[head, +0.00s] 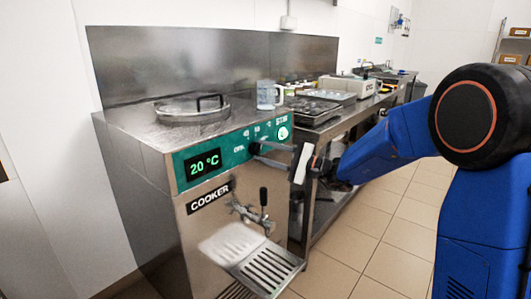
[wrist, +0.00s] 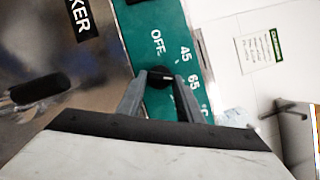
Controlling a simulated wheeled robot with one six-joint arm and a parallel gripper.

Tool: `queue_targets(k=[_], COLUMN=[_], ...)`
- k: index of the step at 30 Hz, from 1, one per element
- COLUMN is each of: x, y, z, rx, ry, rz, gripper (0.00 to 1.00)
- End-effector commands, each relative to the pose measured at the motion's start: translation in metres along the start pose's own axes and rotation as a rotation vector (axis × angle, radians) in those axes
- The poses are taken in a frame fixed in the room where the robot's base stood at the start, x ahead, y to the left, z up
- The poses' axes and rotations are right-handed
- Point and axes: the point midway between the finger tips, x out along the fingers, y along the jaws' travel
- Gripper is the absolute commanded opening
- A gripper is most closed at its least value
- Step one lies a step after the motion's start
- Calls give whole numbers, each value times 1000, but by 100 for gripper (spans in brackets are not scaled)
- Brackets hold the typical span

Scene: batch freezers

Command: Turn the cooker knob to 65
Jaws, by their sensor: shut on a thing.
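The cooker (head: 150,160) is a steel cabinet with a green panel and a display (head: 205,163) reading 20 °C. Its black round knob (wrist: 160,76) sits on the green panel in the wrist view, beside the printed marks OFF, 45 and 65. A small pale mark shows on the knob, but I cannot tell which setting it points at. My gripper (wrist: 160,90) is shut on the knob, one finger on each side.
A lid with a black handle (head: 200,107) and a clear jug (head: 267,95) are on the cooker top. Below the panel are a tap with a black lever (head: 263,196) and a drip tray (head: 268,268). A steel counter (head: 345,120) stands behind. The tiled floor at right is clear.

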Motion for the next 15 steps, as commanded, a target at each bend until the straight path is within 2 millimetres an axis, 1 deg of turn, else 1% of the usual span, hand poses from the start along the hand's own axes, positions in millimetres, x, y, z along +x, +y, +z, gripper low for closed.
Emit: queue_targets(k=[8,9,10,11,15], x=[-1,-1,0,0,0], y=[1,1,1,1,1], z=[-1,-1,-1,-1,0], rx=[2,2,2,1,1], ry=[2,2,2,2,1], rz=[2,2,2,2,1], gripper=[10,40,47,52,52])
